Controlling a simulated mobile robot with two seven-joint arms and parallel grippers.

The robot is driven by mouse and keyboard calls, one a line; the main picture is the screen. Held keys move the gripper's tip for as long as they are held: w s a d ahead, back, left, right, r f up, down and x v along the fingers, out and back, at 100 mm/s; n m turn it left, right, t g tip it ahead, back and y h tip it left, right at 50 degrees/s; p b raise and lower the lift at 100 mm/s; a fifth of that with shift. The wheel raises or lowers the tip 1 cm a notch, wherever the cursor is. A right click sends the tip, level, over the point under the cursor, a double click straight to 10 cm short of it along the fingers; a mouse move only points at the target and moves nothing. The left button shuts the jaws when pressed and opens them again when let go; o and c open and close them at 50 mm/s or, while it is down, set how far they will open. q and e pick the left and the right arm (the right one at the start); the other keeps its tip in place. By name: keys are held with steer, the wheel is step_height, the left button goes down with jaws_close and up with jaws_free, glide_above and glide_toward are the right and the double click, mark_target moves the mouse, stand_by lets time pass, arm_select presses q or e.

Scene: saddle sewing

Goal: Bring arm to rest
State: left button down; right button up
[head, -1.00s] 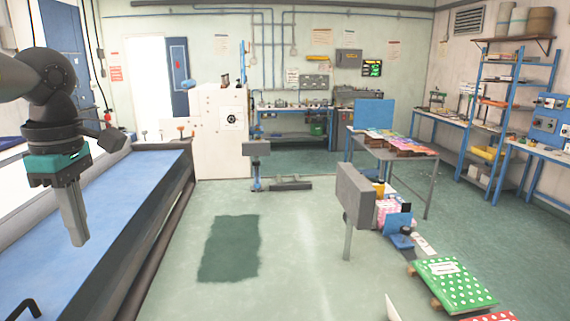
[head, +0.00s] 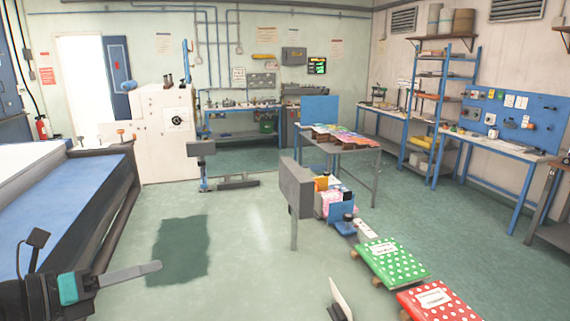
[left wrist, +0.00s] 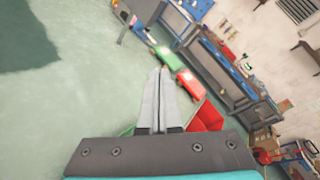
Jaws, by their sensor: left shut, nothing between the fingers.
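My left gripper (head: 130,274) is low at the left of the head view, pointing right, over the floor beside the blue-topped long table. Its two grey fingers are together with nothing between them. In the left wrist view the closed fingers (left wrist: 158,100) point up the picture over the green floor. The gripper touches nothing that I can see.
The long blue-topped table (head: 60,195) runs along the left. Green (head: 390,262) and red (head: 438,300) dotted packages lie at the lower right. A grey post-mounted panel (head: 296,190) stands mid-room. The floor (head: 240,260) between is largely clear.

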arm_select(q)
steer(key=s+a+f+n+t+y, duration=0.1)
steer(key=s+a+f+n+y, duration=0.15)
steer(key=f+n+y, duration=0.75)
steer(key=s+a+f+n+y, duration=0.15)
steer(key=s+f+n, duration=0.25)
steer(key=n, duration=1.1)
steer(key=s+d+f+n+g+h, duration=0.1)
steer(key=s+d+f+n+g, duration=0.4)
steer(key=s+d, duration=0.25)
steer(key=s+d+f+n+g+h, duration=0.1)
steer(key=s+d+f+n+g, duration=0.4)
steer(key=s, duration=0.4)
step_height(320, 180, down, 29)
steer(key=m+b, duration=0.1)
steer(key=b, duration=0.9)
steer(key=s+a+f+b, duration=0.1)
steer(key=s+f+b, duration=0.4)
steer(key=f, duration=0.8)
steer(key=s+a+f+g+b, duration=0.1)
steer(key=s+f+b, duration=0.3)
steer(key=s+f, duration=0.8)
steer(key=shift+a+f+b, duration=0.35)
steer(key=shift+f+b, duration=0.05)
steer(key=shift+f, duration=0.2)
